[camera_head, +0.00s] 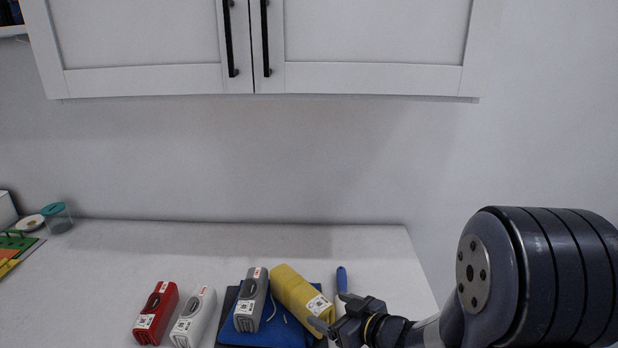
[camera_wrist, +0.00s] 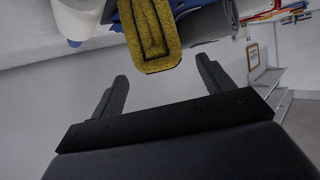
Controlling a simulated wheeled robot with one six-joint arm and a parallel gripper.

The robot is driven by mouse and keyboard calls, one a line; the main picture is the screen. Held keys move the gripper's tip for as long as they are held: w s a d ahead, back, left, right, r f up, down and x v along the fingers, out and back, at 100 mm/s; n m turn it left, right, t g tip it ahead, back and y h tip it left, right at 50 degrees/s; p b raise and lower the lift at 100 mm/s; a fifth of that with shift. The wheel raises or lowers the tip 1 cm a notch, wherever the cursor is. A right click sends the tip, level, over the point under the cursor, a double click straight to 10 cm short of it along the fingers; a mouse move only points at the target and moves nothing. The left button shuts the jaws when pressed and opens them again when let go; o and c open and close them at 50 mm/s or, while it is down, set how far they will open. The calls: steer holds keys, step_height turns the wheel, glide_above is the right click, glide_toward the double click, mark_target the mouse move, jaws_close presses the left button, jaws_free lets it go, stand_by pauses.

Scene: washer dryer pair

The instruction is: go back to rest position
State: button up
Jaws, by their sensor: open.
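My gripper (camera_head: 335,312) is at the right end of the counter in the head view, low over the items there. In the wrist view my gripper (camera_wrist: 160,88) has its two dark fingers spread apart with nothing between them. A yellow rolled item (camera_head: 300,291) lies just left of the fingers in the head view. The same yellow item (camera_wrist: 150,35) shows beyond the fingertips in the wrist view. I cannot tell whether a finger touches it. My arm comes in from the right.
A grey box (camera_head: 250,299) and the yellow item rest on folded blue cloth (camera_head: 262,333). A white box (camera_head: 193,318) and a red box (camera_head: 156,314) stand left. A blue-handled tool (camera_head: 342,279) lies behind my gripper. Wall cabinets (camera_head: 250,45) hang above. The counter's left-middle (camera_head: 110,265) is clear.

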mark_target(307, 291)
steer(key=x, duration=0.6)
steer(key=shift+a+f, duration=0.1)
steer(key=shift+a, duration=0.05)
steer(key=r, duration=0.2)
steer(key=shift+w+a+r, duration=0.1)
steer(key=shift+w+r, duration=0.1)
steer(key=shift+r, duration=0.05)
steer(key=shift+r+p, duration=0.3)
steer(key=shift+r, duration=0.1)
steer(key=shift+f, duration=0.1)
